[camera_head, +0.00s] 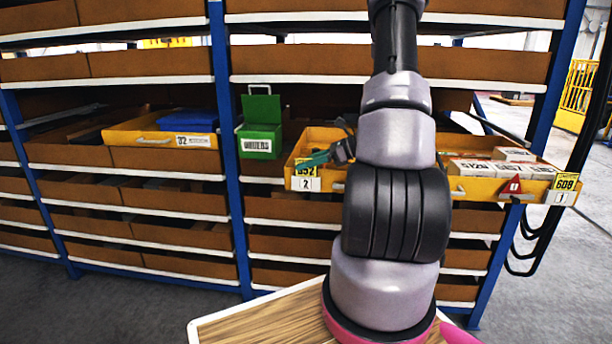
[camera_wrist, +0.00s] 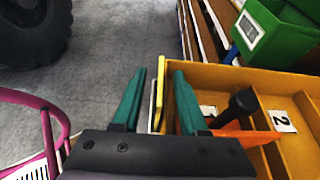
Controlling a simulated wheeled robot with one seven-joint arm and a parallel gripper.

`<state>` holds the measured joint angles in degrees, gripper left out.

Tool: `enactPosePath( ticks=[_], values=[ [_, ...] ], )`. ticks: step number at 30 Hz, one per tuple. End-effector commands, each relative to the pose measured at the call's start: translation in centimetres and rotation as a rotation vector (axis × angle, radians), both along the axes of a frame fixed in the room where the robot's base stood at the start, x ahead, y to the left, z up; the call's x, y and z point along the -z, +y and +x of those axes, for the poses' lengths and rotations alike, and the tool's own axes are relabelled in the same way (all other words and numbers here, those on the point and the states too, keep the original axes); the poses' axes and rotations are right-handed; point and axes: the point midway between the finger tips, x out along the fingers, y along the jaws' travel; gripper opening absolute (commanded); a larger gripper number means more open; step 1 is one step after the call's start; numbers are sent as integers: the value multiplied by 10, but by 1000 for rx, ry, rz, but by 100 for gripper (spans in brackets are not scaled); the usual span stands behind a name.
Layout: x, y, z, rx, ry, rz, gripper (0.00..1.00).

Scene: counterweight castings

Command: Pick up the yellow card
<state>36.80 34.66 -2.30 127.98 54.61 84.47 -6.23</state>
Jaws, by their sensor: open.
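A yellow card (camera_head: 305,167), its number partly covered, stands at the front of a pulled-out yellow drawer (camera_head: 330,186), above a white card marked 2 (camera_head: 306,184). In the wrist view the yellow card (camera_wrist: 160,82) shows nearly edge-on at the drawer's front wall. My gripper (camera_head: 314,160) is open, with teal fingers at this card. In the wrist view my gripper (camera_wrist: 160,75) has one finger on each side of the card, the right one over the drawer's inside. A gap shows on the left side; contact on the right is unclear.
Another yellow card, 608 (camera_head: 566,182), is on the right drawer (camera_head: 480,189), near a red triangle (camera_head: 512,186). A green bin (camera_head: 259,142) and a blue bin (camera_head: 187,122) stand to the left. A dark handle (camera_wrist: 240,104) and orange piece (camera_wrist: 247,136) lie inside the near drawer.

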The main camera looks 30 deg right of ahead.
Motion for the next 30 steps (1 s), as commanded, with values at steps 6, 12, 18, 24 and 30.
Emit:
enactPosePath(
  ticks=[6, 12, 18, 24, 30],
  values=[
    [1, 1, 1, 1, 0, 0, 42],
    [1, 1, 1, 1, 0, 0, 0],
    [1, 1, 1, 1, 0, 0, 0],
    [-8, 1, 1, 0, -2, -1, 0],
    [-46, 1, 1, 0, -5, -5, 0]
  ],
)
